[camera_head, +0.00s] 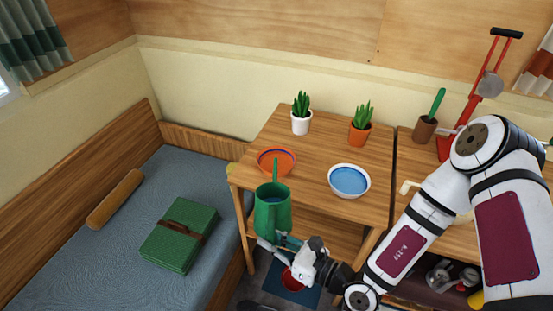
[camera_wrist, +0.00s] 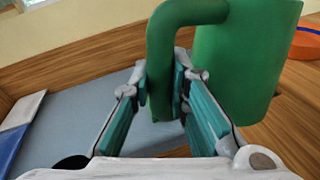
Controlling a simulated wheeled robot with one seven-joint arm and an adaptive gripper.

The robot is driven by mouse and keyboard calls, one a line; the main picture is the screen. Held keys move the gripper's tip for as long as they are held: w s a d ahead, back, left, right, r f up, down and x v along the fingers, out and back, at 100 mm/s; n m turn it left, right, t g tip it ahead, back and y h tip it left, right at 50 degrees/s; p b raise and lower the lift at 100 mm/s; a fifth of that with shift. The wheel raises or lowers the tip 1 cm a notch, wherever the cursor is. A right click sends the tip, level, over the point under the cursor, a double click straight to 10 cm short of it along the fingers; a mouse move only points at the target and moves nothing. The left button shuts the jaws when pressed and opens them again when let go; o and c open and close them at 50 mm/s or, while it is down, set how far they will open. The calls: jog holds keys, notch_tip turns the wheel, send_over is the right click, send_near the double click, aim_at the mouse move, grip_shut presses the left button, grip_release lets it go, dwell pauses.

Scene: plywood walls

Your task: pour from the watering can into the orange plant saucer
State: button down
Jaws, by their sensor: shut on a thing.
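The green watering can (camera_head: 273,218) is held in front of the small wooden table's near edge, roughly upright, with its spout pointing away toward the orange saucer. My gripper (camera_head: 284,243) is shut on the can's handle; in the wrist view the gripper (camera_wrist: 168,92) has its fingers on either side of the green handle (camera_wrist: 160,60). The orange plant saucer (camera_head: 277,154) with a blue ring lies on the table's left part, just beyond the can. The can's spout overlaps its near side in the head view. A piece of the saucer shows at the wrist view's right edge (camera_wrist: 306,42).
A white bowl with a blue inside (camera_head: 349,182) stands right of the saucer. A potted plant in white (camera_head: 301,122) and one in orange (camera_head: 360,130) stand behind. A bench with a green folded item (camera_head: 178,236) is at left. Bare tabletop (camera_head: 325,145) lies between.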

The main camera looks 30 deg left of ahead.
aim_at(272, 220)
jog(key=shift+w+a+r+m+h, duration=0.15)
jog(key=shift+w+r+m, duration=0.1)
jog(key=shift+r, duration=0.15)
jog(key=shift+w+a+r+m+h, duration=0.1)
jog(key=shift+w+r+m+h, duration=0.1)
jog(key=shift+r, duration=0.2)
jog(key=shift+w+a+r, duration=0.15)
jog(key=shift+w+r, duration=0.1)
jog(key=shift+w, duration=0.05)
jog(key=shift+w+a+r+m+g, duration=0.2)
jog(key=shift+w+r+m+g, duration=0.15)
jog(key=shift+w+g, duration=0.05)
jog(key=shift+w+a+r+m+h, duration=0.2)
jog(key=shift+w+r+m+h, duration=0.15)
jog(key=shift+w+r, duration=0.2)
dwell(1.5)
jog(key=shift+f, duration=0.1)
